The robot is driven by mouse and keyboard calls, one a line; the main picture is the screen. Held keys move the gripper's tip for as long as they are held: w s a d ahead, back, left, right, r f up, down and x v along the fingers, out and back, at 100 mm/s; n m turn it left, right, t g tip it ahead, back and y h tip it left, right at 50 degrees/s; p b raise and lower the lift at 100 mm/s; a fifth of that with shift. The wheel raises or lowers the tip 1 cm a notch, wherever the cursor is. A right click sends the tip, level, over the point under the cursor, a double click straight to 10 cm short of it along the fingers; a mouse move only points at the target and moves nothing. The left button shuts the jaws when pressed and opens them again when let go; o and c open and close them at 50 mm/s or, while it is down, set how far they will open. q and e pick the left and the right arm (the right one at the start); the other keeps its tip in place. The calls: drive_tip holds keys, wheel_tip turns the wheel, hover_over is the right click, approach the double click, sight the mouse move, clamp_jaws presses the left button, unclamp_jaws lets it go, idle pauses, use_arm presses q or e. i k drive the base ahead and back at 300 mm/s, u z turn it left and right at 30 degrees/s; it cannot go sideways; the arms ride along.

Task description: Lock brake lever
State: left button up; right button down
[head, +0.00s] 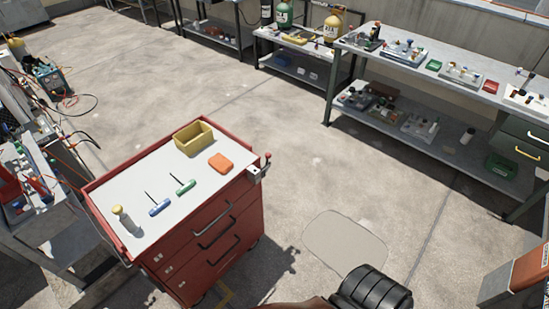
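A red tool cart (213,238) with drawers stands at the left centre of the head view. A small lever with a red knob (267,156) stands up from a light grey bracket (255,173) at the cart's right back corner. I take this to be the brake lever. I cannot tell from here whether it is locked. Neither of my grippers is in view.
The cart top holds a yellow bin (193,138), an orange case (221,164), a blue-handled tool (159,207), a green-handled tool (185,187) and a yellow-capped bottle (125,219). A workbench (450,85) stands at back right. The concrete floor right of the cart is clear.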

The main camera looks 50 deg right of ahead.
sight(268, 156)
drive_tip(key=z, duration=1.45)
